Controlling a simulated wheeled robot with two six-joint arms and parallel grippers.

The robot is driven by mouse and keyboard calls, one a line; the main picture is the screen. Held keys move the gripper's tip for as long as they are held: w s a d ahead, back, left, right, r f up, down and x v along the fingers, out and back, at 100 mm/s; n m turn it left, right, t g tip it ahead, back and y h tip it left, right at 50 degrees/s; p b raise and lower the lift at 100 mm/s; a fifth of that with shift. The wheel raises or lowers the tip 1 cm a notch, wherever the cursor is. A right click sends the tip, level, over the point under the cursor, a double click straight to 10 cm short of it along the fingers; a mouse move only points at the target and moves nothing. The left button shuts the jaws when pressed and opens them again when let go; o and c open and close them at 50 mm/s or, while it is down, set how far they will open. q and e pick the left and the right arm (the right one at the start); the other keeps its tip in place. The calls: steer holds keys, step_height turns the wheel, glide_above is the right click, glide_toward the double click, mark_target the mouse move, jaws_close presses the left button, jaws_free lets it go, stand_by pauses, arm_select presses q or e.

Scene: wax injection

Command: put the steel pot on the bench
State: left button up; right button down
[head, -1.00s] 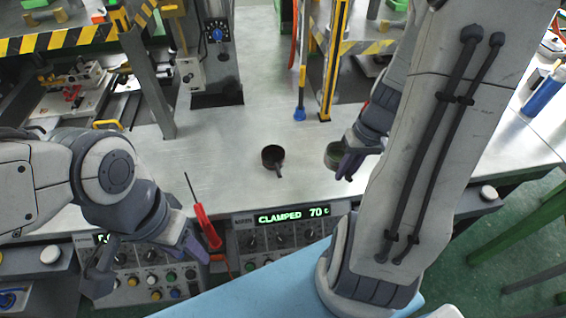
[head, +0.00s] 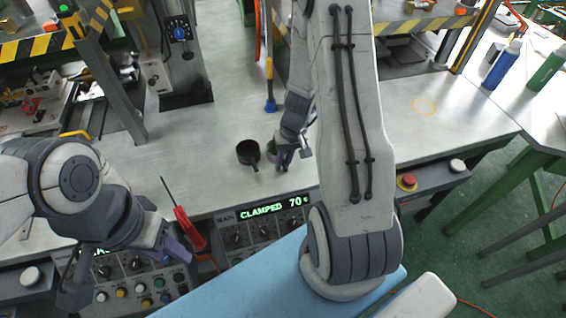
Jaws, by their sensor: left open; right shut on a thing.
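A round steel pot (head: 272,150) shows partly behind my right gripper (head: 283,156), which is shut on it over the steel bench (head: 370,135). I cannot tell whether this pot touches the bench. A second, dark pot (head: 247,152) with a short handle stands upright on the bench, just left of the held one. My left gripper (head: 125,268) is open and empty, low at the left over the control panels.
A red-handled screwdriver (head: 186,226) is by the bench's front edge, near my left gripper. A panel display (head: 272,208) reads CLAMPED 70 C.

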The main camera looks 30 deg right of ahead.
steer(key=shift+f, duration=0.2)
steer(key=c, duration=0.9)
jaws_free()
